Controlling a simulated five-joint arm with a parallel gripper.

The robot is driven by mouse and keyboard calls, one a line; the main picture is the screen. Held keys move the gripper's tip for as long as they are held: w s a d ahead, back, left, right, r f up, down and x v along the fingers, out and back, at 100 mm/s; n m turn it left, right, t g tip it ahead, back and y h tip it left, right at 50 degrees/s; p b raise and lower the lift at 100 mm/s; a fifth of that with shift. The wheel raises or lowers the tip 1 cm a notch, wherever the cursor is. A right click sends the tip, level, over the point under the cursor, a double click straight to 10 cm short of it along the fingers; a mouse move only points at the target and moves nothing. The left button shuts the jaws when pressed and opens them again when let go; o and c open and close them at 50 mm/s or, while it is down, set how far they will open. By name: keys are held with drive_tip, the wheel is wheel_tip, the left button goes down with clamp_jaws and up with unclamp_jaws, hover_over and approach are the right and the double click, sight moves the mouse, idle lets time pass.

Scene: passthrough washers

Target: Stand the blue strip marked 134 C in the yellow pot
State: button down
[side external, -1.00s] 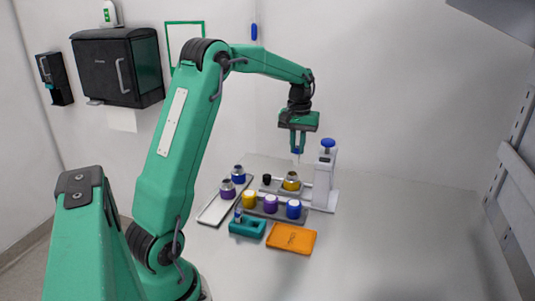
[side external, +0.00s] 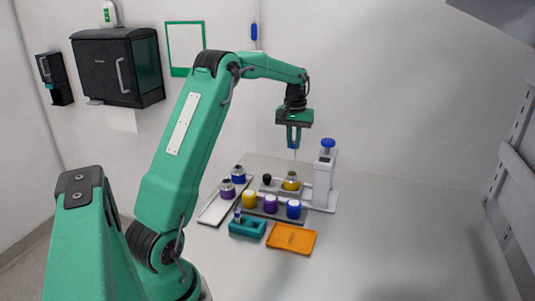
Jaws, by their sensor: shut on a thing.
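My gripper (side external: 293,145) is shut on a thin strip (side external: 295,154) with a blue upper end and a pale lower end. The strip hangs roughly upright; any marking is too small to read. A yellow pot with a grey top (side external: 291,183) sits on the white stand's base, below my gripper, with a clear gap between it and the strip. Another yellow pot (side external: 249,199) stands at the left of the front row. I cannot tell which yellow pot the task means.
A purple pot (side external: 271,204) and a blue pot (side external: 293,209) share the grey front rack. Grey-topped pots stand on a pale tray (side external: 213,213) at left. A teal holder (side external: 247,228) and an orange tray (side external: 291,239) lie in front. A blue-knobbed white column (side external: 324,180) stands right.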

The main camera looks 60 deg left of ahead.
sight(293, 158)
drive_tip(key=shift+f, duration=2.1)
drive_tip(key=shift+f, duration=2.3)
idle(1.0)
drive_tip(key=c, duration=0.9)
unclamp_jaws()
drive_tip(key=shift+c, duration=0.2)
drive_tip(key=shift+r, duration=0.15)
drive_tip(key=shift+r, duration=3.85)
